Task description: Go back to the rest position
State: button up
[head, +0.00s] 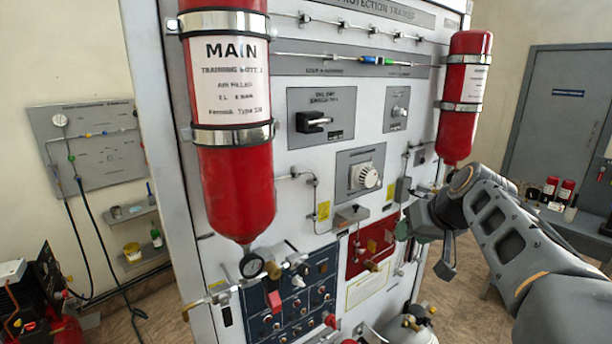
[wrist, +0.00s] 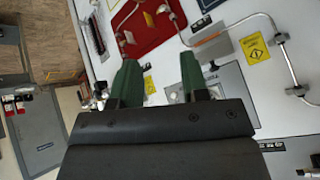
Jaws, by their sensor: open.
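My gripper (wrist: 159,82) shows in the wrist view with its two green fingers apart and nothing between them. It faces the white trainer panel (head: 345,80), near the red plate (wrist: 143,30). In the head view my arm comes in from the right, and my gripper (head: 405,228) is at the panel's lower right, partly hidden by my own wrist. I cannot tell whether the fingers touch the panel.
A red MAIN bottle (head: 232,175) hangs at the panel's left, a second red bottle (head: 460,125) at its right above my arm. A gauge (head: 251,266) and blue switch panel (head: 300,295) sit low. A grey door (head: 555,115) and bench (head: 570,222) stand right.

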jog(key=s+a+f+g+h, duration=0.1)
jog(key=s+a+f, duration=0.2)
jog(key=s+f, duration=0.4)
jog(key=s+a+f+g+h, duration=0.1)
jog(key=s+a+f, duration=0.3)
jog(key=s+f, duration=0.4)
jog(key=shift+s+f+h, duration=0.15)
jog(key=shift+s+h, duration=0.35)
jog(key=shift+s, duration=0.3)
jog(key=shift+d, duration=0.1)
jog(key=shift+d, duration=0.1)
